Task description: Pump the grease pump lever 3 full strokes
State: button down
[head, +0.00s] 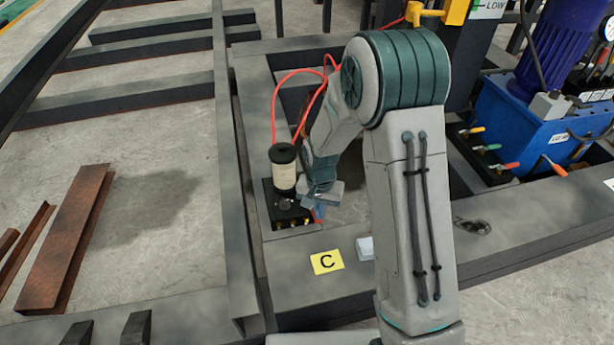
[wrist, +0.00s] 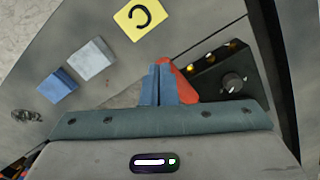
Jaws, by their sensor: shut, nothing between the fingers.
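The grease pump is a black box (head: 284,212) with a dark-capped cylinder (head: 284,172) bearing a cream label. It stands on the grey steel beam left of my arm. In the wrist view the pump box (wrist: 228,72) shows brass fittings and a round knob. A red part, probably the pump lever (wrist: 186,84), lies right beside my fingers, between them and the box; I cannot tell whether they touch. My gripper (wrist: 163,66) is shut with its blue fingertips together and empty. In the head view my gripper (head: 319,212) is at the pump's right side, partly hidden.
Red hoses (head: 290,76) rise from behind the pump. A yellow card marked C (head: 327,262) lies on the beam in front. A grey-white block (wrist: 92,59) and a blue block (wrist: 57,86) are nearby. A blue hydraulic unit (head: 540,130) with coloured handles stands at right.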

jog(key=shift+s+f+b, duration=0.1)
jog(key=shift+f+b, duration=0.2)
jog(key=shift+f, duration=0.2)
jog(key=w+a+r+p, duration=0.1)
jog(key=w+r+p, duration=0.6)
jog(key=r+p, duration=0.2)
notch_tip(320, 180, up, 3)
jog(key=shift+a+f, duration=0.2)
jog(key=shift+s+f, duration=0.1)
jog(key=shift+f, duration=0.05)
jog(key=shift+s+d+f, duration=0.1)
jog(key=shift+s+f, duration=0.3)
jog(key=shift+b, duration=0.3)
jog(key=shift+s+d+f, duration=0.1)
jog(key=shift+s+f, duration=0.35)
jog(key=shift+f, duration=0.05)
jog(key=shift+b, duration=0.3)
